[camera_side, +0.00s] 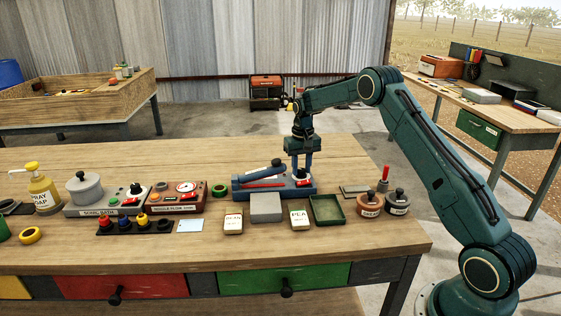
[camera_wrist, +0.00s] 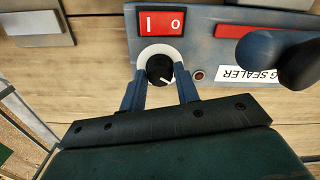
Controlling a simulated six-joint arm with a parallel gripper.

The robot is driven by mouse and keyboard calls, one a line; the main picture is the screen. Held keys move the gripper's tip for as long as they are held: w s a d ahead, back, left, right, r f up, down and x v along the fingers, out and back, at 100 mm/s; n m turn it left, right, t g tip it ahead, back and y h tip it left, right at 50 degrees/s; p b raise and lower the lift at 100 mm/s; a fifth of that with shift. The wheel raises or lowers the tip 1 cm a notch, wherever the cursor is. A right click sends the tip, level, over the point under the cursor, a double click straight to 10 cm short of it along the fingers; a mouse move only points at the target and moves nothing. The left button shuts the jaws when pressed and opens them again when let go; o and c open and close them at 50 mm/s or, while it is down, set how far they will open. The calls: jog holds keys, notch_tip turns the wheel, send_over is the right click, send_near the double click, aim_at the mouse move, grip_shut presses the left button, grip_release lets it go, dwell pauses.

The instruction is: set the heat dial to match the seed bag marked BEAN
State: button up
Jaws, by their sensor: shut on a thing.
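The heat dial is a black knob (camera_wrist: 160,69) with a white pointer line, set in a white ring on the blue bag sealer (camera_wrist: 205,50). The pointer is toward the lower right in the wrist view. My gripper (camera_wrist: 160,80) is shut on the knob, one blue finger on each side. The BEAN seed bag (camera_side: 233,222) stands in front of the sealer at left. The PEA bag (camera_side: 300,218) stands farther right. Any finer print on them is too small to read.
A red rocker switch (camera_wrist: 161,22) and a small dark red lamp (camera_wrist: 199,74) sit close to the dial. The front of the bench is clear.

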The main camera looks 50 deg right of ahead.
jog(key=shift+m, duration=0.3)
jog(key=m, duration=1.1)
dwell(0.4)
jog(key=o, duration=1)
jog(key=shift+r, duration=0.15)
